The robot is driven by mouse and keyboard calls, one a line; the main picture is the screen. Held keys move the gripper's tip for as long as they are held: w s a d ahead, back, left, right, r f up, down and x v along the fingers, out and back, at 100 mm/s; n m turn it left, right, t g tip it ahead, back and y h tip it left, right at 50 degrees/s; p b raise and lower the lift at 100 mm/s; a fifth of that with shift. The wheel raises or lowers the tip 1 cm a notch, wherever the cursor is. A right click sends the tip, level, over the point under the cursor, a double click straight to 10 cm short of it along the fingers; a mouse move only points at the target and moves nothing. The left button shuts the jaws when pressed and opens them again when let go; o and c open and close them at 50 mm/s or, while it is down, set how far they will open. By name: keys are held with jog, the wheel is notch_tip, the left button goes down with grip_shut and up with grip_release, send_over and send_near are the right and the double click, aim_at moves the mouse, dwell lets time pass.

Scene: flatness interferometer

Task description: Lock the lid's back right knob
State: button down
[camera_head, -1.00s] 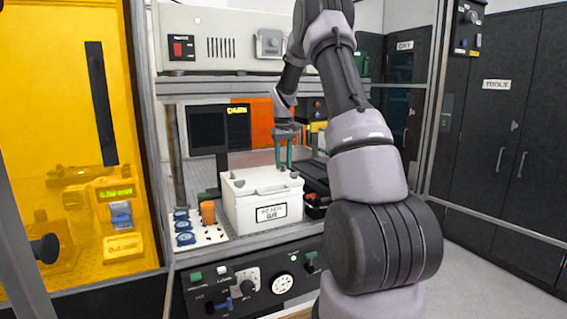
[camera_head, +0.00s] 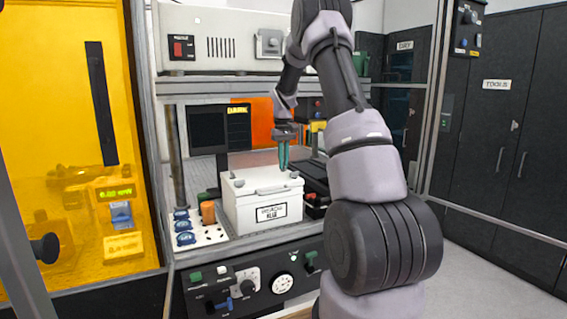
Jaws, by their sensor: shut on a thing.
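A white box (camera_head: 240,213) with a label on its front stands on the bench, its lid (camera_head: 255,180) closed on top. A handle (camera_head: 271,189) lies along the lid's front. Small grey knobs show at the lid's corners, one at the front left (camera_head: 239,183) and one at the front right (camera_head: 294,174). My gripper (camera_head: 284,167) points down at the lid's back right corner, its teal fingers close together. It is shut on the back right knob, which the fingers hide. I cannot tell which way that knob is turned.
A plate with blue knobs (camera_head: 184,226) and an orange cylinder (camera_head: 208,212) stand left of the box. A dark monitor (camera_head: 207,130) is behind it. A shelf with a grey instrument (camera_head: 220,45) hangs above. A control panel (camera_head: 262,283) runs below the bench front.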

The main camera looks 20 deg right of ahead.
jog(key=m, duration=0.8)
jog(key=shift+m, duration=0.3)
jog(key=m, duration=0.3)
jog(key=shift+m, duration=2.2)
jog(key=c, duration=1)
grip_release()
jog(key=shift+o, duration=0.2)
jog(key=shift+r, duration=0.1)
